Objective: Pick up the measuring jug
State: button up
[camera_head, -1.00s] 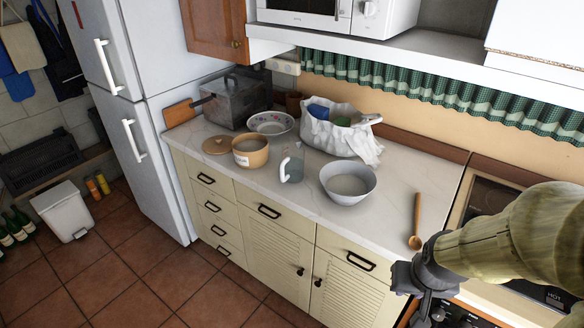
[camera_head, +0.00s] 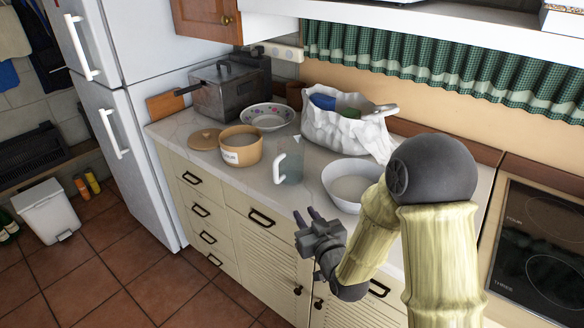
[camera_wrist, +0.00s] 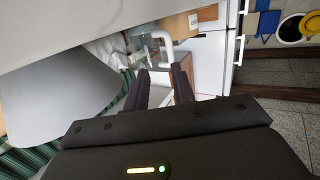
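The measuring jug (camera_head: 292,166) is clear with a white handle on its left side. It stands upright on the counter between the flour pot and the white bowl. In the wrist view the jug (camera_wrist: 146,52) shows beyond the fingertips, its white handle to the right. My gripper (camera_head: 305,214) is in front of the counter's front edge, nearer the camera than the jug and apart from it. Its two fingers are spread with nothing between them; they also show in the wrist view (camera_wrist: 160,76).
A white bowl (camera_head: 340,201) stands close to the jug's right, partly hidden by my arm. The flour pot (camera_head: 242,150), its wooden lid (camera_head: 205,138), a patterned bowl (camera_head: 268,116), a metal pot (camera_head: 222,95) and a white bag (camera_head: 345,132) stand around and behind. Drawers (camera_head: 262,218) lie below the edge.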

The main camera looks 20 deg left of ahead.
jog(key=shift+a+t+y, duration=0.3)
jog(key=shift+a+y, duration=0.1)
jog(key=shift+a, duration=0.3)
jog(key=shift+w, duration=0.1)
jog(key=p, duration=0.2)
send_near(278, 178)
jog(key=x, duration=0.5)
jog(key=shift+a, duration=0.15)
jog(key=shift+w+a+f, duration=0.1)
jog(key=shift+w+a, duration=0.05)
jog(key=shift+w, duration=0.15)
